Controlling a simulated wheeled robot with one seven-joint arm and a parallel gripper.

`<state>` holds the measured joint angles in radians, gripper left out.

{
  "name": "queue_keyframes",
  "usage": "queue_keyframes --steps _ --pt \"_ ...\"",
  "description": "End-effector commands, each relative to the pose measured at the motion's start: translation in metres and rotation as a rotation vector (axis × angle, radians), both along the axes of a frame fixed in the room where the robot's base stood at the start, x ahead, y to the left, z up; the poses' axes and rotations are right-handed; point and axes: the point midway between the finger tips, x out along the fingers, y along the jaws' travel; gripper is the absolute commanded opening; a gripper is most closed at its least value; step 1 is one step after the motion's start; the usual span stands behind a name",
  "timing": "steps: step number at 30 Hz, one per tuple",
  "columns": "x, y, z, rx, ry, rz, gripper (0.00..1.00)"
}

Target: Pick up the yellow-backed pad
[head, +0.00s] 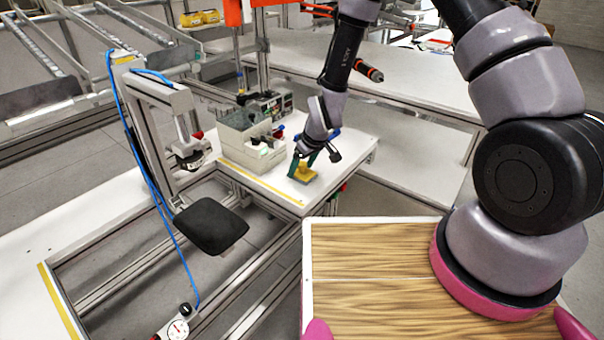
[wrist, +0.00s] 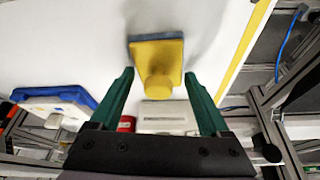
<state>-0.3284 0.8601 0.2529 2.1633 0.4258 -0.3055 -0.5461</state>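The yellow-backed pad (wrist: 157,60) lies on the white table top in the wrist view, with a round yellow knob on its yellow back and a grey-blue edge underneath. In the head view the pad (head: 304,174) is on the table below my gripper (head: 304,160), partly hidden by it. In the wrist view my gripper (wrist: 158,92) is open. Its two green fingers stand left and right of the knob with clear space on both sides, and nothing is held. The height of the fingertips above the pad is hard to tell.
A pale bin (head: 250,143) with items stands left of the pad. A blue-and-white object (wrist: 55,100) lies left in the wrist view. A metal frame with a clamp (head: 188,148) and a black pad (head: 210,226) is further left.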

Motion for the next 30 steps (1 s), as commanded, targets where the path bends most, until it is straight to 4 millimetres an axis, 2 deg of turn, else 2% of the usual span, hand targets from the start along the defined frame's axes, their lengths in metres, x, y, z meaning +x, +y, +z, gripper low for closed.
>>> queue_keyframes --steps 1,3,4,11,16,20,27,30 --pt "0.000 0.000 0.000 0.000 0.000 0.000 0.54" --pt "0.000 0.000 0.000 0.000 0.000 0.000 0.27" --pt "0.000 0.000 0.000 0.000 0.000 0.000 0.24" --pt "0.000 0.000 0.001 0.000 0.000 0.000 0.23" --pt "0.001 0.000 0.012 0.001 -0.003 0.001 0.23" --pt "0.001 0.000 0.032 0.001 -0.005 0.001 0.23" --pt "0.001 0.001 0.079 0.001 -0.005 0.001 0.23" --pt "0.001 0.001 0.091 0.002 -0.004 0.001 0.23"
